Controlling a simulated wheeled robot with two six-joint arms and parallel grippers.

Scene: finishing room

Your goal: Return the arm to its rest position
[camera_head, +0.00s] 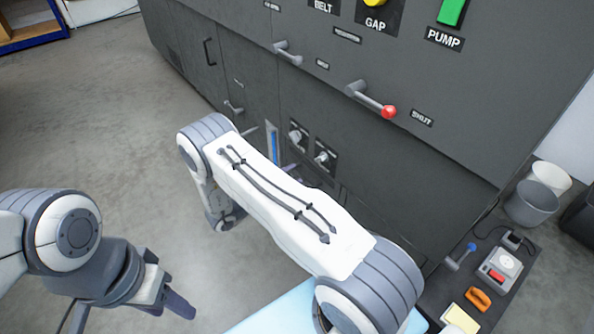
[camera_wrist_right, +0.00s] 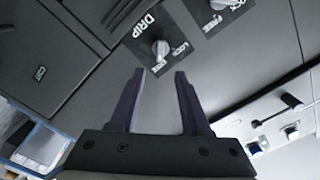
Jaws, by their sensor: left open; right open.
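My right arm (camera_head: 290,205) stretches out from the bottom of the head view, bent at the elbow, in front of the dark grey machine (camera_head: 420,140). Its gripper is mostly hidden behind the arm there. In the right wrist view the right gripper (camera_wrist_right: 160,76) is open and empty, its two purple fingers pointing at the machine panel just below the DRIP knob (camera_wrist_right: 161,48); contact cannot be told. My left gripper (camera_head: 172,300) is at the lower left of the head view, open and empty over the floor.
The machine carries a red-tipped lever (camera_head: 388,111), grey handles and two small knobs (camera_head: 324,157). At the lower right, a dark surface holds an orange item (camera_head: 478,298) and a small device (camera_head: 500,270). Grey bins (camera_head: 532,202) stand behind. The floor (camera_head: 90,120) at left is clear.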

